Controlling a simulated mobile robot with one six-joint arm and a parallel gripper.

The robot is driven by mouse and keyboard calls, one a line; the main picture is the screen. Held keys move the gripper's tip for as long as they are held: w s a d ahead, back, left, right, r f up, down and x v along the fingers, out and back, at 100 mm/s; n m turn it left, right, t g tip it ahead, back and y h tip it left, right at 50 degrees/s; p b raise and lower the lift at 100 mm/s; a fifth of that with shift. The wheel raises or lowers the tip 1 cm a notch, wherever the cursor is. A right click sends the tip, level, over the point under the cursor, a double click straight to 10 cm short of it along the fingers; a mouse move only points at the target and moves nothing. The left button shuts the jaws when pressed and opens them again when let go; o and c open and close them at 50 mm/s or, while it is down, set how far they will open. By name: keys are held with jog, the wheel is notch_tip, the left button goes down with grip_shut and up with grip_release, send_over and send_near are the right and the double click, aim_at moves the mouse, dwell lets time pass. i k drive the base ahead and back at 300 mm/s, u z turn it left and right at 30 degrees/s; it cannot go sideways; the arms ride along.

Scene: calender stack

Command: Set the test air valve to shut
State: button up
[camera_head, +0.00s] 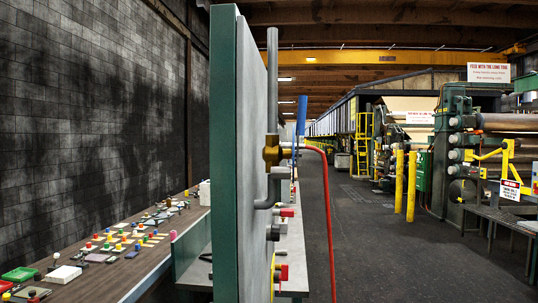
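The test air valve appears to be the brass valve body (272,150) on the right side of the tall panel. It sits on a vertical grey pipe (272,75). Its blue lever (301,115) points straight up, in line with the pipe and a little to its right. A red hose (328,200) leaves the valve to the right and hangs down. The panel is seen almost edge-on, so its front face is mostly hidden. My gripper is not in view.
The green-edged panel (224,150) stands upright in the middle. Red knobs (287,212) stick out below the valve. A long bench (150,262) with many small coloured parts runs along the left wall. Open dark floor (375,240) lies right of the panel. Yellow posts (399,182) and machinery stand beyond.

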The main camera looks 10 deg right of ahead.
aim_at(300, 130)
jog(key=u, duration=1.35)
jog(key=k, duration=1.2)
jog(key=z, duration=1.1)
jog(key=i, duration=1)
jog(key=z, duration=0.05)
